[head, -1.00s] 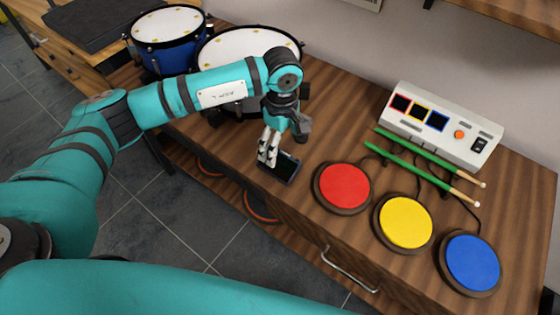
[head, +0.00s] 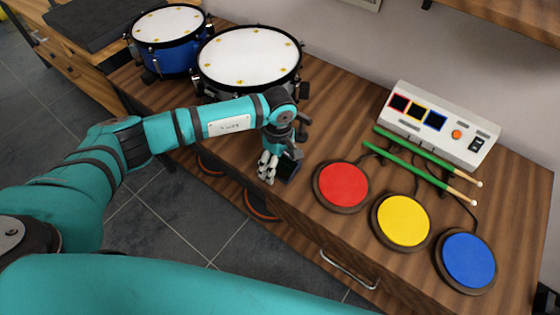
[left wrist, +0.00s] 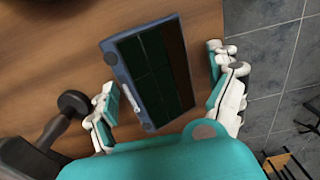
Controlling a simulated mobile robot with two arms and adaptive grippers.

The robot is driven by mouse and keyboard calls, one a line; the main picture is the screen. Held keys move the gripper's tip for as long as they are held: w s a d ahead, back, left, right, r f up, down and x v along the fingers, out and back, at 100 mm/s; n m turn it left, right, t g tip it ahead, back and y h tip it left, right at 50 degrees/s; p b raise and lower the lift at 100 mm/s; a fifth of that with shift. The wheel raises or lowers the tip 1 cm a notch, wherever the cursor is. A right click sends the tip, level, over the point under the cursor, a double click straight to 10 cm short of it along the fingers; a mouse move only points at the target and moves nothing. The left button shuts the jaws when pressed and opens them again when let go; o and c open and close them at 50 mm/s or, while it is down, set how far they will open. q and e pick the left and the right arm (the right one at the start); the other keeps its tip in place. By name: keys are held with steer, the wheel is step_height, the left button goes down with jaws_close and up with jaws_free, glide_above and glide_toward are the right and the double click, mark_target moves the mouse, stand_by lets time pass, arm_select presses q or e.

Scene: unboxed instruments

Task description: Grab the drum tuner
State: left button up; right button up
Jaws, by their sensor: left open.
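The drum tuner looks like a flat dark device near the front edge of the wooden bench top. In the head view its visible part (head: 289,168) shows just right of my left gripper (head: 268,168), which hides the rest. In the left wrist view the tuner (left wrist: 152,72) has a blue-grey frame, a dark gridded screen and a round grey knob at its upper left. My left gripper (left wrist: 163,74) is open with one finger on each side of the tuner. The left finger is very close to its edge; contact is unclear. A gap shows at the right finger. My right gripper is not in view.
A red pad (head: 343,185), a yellow pad (head: 404,220) and a blue pad (head: 467,261) lie to the right. Green drumsticks (head: 415,165) lie before a white control box (head: 440,124). A white-topped drum (head: 250,56) and a blue drum (head: 172,57) stand behind my arm.

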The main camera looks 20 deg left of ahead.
arm_select(q)
steer(key=c, duration=1.4)
steer(key=shift+o, duration=0.2)
